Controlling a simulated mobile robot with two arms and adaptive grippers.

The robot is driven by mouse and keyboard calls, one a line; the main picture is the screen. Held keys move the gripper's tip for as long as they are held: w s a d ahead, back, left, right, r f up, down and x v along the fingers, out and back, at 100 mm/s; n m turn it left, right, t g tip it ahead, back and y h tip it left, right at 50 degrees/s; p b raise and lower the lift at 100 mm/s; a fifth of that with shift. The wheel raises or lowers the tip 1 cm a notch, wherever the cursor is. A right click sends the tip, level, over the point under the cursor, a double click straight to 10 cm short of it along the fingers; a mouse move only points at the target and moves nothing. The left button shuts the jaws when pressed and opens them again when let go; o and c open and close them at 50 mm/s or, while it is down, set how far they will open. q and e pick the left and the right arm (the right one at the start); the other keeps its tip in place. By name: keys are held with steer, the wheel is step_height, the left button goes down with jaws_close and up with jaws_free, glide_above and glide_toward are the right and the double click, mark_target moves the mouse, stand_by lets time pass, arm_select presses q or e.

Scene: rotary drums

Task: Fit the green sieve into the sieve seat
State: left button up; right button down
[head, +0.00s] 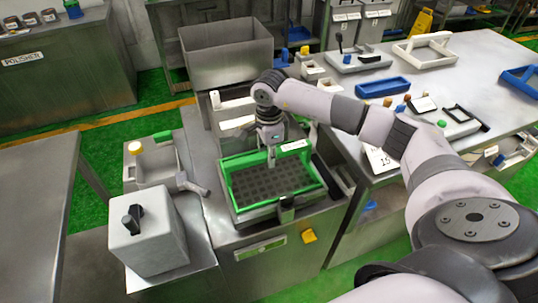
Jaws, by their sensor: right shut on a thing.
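The green sieve (226,183) has a raised green frame around a dark perforated bottom. It lies at, or just above, the sieve seat (250,216), a grey metal frame on top of the machine in the middle of the view. I cannot tell whether it is fully down in the seat. My right gripper (271,160) points down at the sieve's back side and is shut on the sieve there. The fingertips are small, and the arm hides part of the back rim. My left gripper is not in view.
A large open metal hopper (228,57) stands behind the sieve. A grey box with a black knob (150,238) stands at front left, below a tray with a yellow-capped item (136,148). The right-hand table holds blue trays (383,87) and small parts. A yellow button (309,236) is on the machine's front.

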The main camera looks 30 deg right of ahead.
steer(key=c, duration=1.3)
jaws_free()
steer(key=shift+c, duration=0.2)
step_height(320, 180, up, 12)
